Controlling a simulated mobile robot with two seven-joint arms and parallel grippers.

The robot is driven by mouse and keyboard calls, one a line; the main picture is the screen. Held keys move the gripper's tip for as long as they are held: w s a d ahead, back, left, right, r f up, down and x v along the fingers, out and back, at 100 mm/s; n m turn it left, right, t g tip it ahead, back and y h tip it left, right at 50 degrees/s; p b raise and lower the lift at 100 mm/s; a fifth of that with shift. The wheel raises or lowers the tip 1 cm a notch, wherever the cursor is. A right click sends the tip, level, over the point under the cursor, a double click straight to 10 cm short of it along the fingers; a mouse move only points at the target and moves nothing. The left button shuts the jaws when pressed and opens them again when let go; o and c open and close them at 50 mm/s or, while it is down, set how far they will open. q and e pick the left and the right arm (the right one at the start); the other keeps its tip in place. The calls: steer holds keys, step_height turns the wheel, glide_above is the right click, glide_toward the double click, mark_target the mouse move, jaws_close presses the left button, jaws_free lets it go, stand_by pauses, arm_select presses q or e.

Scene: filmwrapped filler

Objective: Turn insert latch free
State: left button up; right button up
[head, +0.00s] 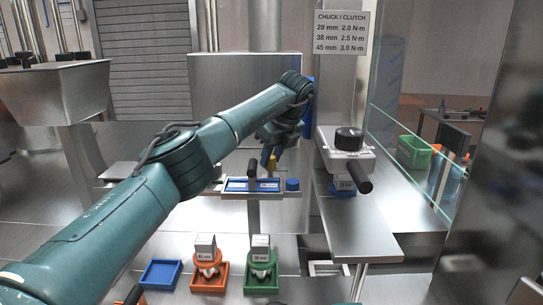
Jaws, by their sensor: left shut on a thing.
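My left gripper (269,157) comes in from the left on the teal arm and points down over the small metal stand in the middle. It is shut on a small yellow-brown piece (274,161), which looks like a latch, just above the blue-topped plate (237,185). The fingers and wrist hide part of this piece, so I cannot tell how it is turned. A blue round part (292,184) sits at the plate's right end. To the right, a metal head (345,143) with a black knob and handle has a labelled blue insert (343,186) under it. My right gripper is not in view.
In front stand an empty blue tray (161,287), an orange tray (208,288) with a 45 mm insert and a green tray (261,289) with another insert. A glass panel (407,150) bounds the right side. A torque sign (341,33) hangs behind.

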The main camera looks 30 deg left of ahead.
arm_select(q)
steer(key=shift+n, duration=0.3)
stand_by(0.4)
steer(key=o, duration=1)
steer(key=shift+r, duration=0.1)
